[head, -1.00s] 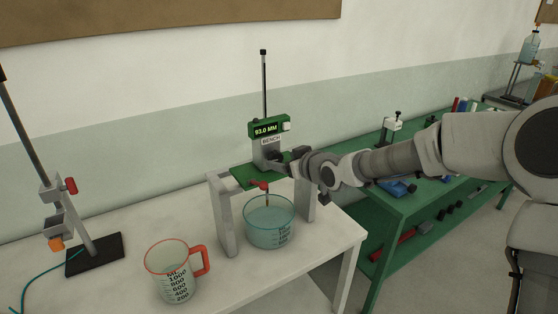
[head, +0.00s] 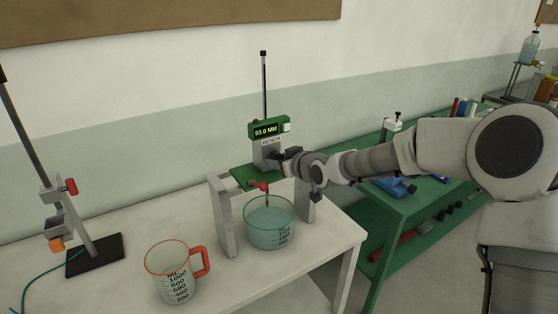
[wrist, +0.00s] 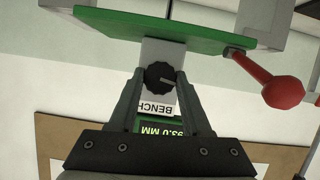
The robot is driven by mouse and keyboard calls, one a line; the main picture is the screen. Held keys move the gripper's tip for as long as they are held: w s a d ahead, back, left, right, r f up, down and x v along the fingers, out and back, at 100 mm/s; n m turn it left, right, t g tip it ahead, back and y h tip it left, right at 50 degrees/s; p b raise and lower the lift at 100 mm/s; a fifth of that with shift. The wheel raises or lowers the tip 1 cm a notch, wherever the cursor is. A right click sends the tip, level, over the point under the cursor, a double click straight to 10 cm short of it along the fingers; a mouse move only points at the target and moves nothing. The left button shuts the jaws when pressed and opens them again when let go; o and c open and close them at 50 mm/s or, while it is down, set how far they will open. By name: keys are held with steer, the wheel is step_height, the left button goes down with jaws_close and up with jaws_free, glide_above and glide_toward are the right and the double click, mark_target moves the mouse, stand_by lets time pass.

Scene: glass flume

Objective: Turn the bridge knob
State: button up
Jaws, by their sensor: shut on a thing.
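The bridge knob (wrist: 160,76) is black and round with a pale pointer line. It sits on the grey block marked BENCH (head: 266,155), below a green display (head: 267,129) that reads 93.0 MM. My gripper (wrist: 159,80) has its two fingers on either side of the knob and is shut on it. In the head view, my gripper (head: 285,160) reaches the block from the right and hides the knob. The block stands on a green plate (head: 243,177) across the grey bridge (head: 225,215).
A red-knobbed lever (wrist: 283,92) projects beside the green plate. Below the bridge stands a clear bowl (head: 268,235) of liquid. A red-rimmed measuring jug (head: 170,270) is at the front. A clamp stand (head: 95,255) is at the left, and a green bench (head: 375,235) at the right.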

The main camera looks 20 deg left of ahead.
jaws_close()
steer(key=m+p, duration=0.1)
steer(key=p, duration=0.1)
steer(key=shift+d+r+g+p, duration=0.1)
steer(key=shift+r+g+p, duration=0.05)
steer(key=shift+g+p, duration=0.25)
steer(key=shift+w+f+m+g+y+p, duration=0.15)
steer(key=shift+m+g+y+p, duration=0.25)
steer(key=shift+m+y+p, duration=0.55)
steer(key=shift+h, duration=0.25)
steer(key=o, duration=1)
jaws_free()
steer(key=b+v, duration=0.1)
steer(key=v, duration=1.6)
